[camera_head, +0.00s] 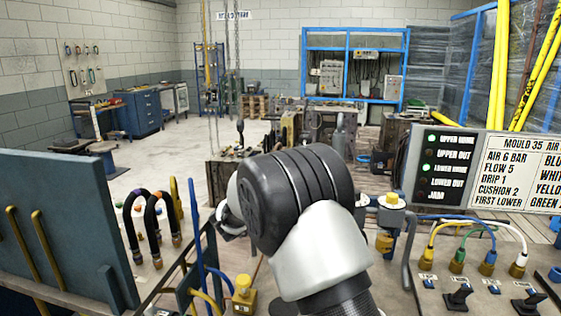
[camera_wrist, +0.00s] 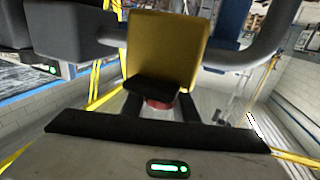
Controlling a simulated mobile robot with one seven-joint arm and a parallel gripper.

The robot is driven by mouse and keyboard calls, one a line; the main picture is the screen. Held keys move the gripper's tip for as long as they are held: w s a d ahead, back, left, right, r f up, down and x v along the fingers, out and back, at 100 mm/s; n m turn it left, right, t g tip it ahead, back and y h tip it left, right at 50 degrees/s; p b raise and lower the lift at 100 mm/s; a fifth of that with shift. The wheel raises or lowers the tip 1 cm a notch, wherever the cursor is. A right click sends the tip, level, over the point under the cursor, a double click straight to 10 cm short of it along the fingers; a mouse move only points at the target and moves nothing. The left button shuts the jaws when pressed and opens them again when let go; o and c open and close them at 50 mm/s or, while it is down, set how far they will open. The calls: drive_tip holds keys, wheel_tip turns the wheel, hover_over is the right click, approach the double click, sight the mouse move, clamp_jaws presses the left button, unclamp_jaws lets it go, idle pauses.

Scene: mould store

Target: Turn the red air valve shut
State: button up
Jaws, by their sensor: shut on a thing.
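In the wrist view, the red air valve (camera_wrist: 158,104) shows only as a small red patch between the dark fingers of my gripper (camera_wrist: 161,106). My gripper is shut on it. A yellow-brass block (camera_wrist: 168,45) stands just beyond the fingers, with a dark piece across its lower part. The fingers and this dark piece hide most of the valve, so I cannot tell its turn angle. In the head view, my arm hides the gripper and the red valve.
A grey pipe (camera_wrist: 255,52) bends close by the brass block. In the head view, a sign board (camera_head: 475,172) with two green lights stands right, above coloured hoses (camera_head: 488,258) and black switches (camera_head: 457,297). Black looped hoses (camera_head: 150,215) and a blue plate (camera_head: 60,225) stand left.

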drive_tip(key=shift+s+d+m+g+h+p, duration=0.2)
drive_tip(key=shift+m+g+h+p, duration=0.5)
drive_tip(key=shift+m+g+h, duration=0.35)
drive_tip(key=shift+s+d+m+g+h+p, duration=0.15)
drive_tip(key=shift+d+m+g+h+p, duration=0.1)
drive_tip(key=shift+m+g+h+p, duration=0.7)
drive_tip(key=shift+s+d+m+g+h+p, duration=0.2)
drive_tip(key=shift+m+g+h+p, duration=0.2)
drive_tip(key=shift+m+g+h, duration=0.7)
drive_tip(key=shift+d+r, duration=0.1)
drive_tip(key=o, duration=1.1)
drive_tip(key=shift+c, duration=0.2)
drive_tip(key=shift+s, duration=0.1)
drive_tip(key=v, duration=1.7)
drive_tip(key=shift+a+f, duration=0.2)
drive_tip(key=shift+f, duration=0.25)
